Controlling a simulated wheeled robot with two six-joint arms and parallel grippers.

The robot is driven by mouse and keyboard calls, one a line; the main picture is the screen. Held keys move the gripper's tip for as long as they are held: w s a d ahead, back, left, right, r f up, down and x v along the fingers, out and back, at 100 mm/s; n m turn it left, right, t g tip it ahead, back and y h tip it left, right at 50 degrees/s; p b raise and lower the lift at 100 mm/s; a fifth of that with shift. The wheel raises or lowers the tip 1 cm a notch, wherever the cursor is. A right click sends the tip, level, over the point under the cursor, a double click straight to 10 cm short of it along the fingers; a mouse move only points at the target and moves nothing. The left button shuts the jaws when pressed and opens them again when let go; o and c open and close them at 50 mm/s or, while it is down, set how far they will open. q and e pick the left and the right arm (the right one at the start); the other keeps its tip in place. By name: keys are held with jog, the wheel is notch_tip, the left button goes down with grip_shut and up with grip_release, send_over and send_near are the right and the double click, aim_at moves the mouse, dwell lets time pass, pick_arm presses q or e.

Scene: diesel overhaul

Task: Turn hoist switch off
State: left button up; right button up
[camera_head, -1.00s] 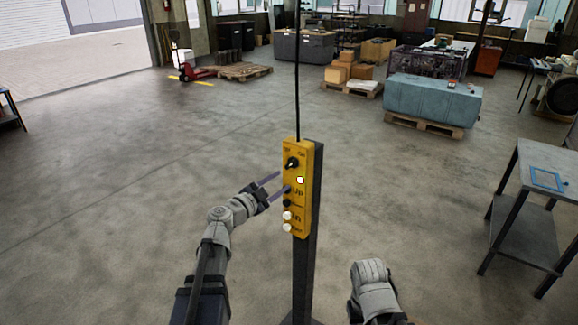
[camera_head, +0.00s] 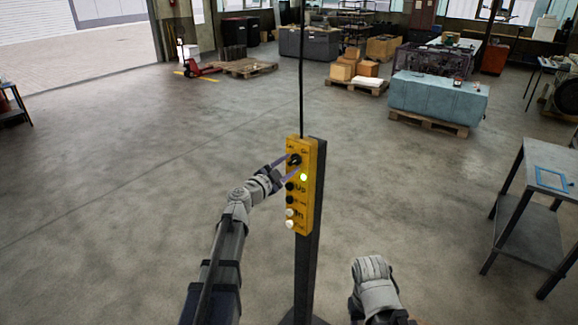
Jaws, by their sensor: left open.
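The yellow hoist control box (camera_head: 305,212) stands upright on a dark post, with a black cable rising from its top. Several black and white buttons run down the box below the lamp. My left gripper (camera_head: 289,166) is open at the box's upper left, its thin fingers on either side of the switch. I cannot tell whether they touch it. A grey part of my right arm shows at the lower right; its gripper fingers do not show.
A grey metal table (camera_head: 548,200) with a blue frame on it stands at the right. A teal covered block (camera_head: 438,97) sits on a pallet farther back. A red pallet jack (camera_head: 200,69) stands at the back left. The floor around the post is clear.

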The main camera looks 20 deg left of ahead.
pick_arm(q)
jog(key=shift+w, duration=0.1)
grip_shut()
dwell(0.3)
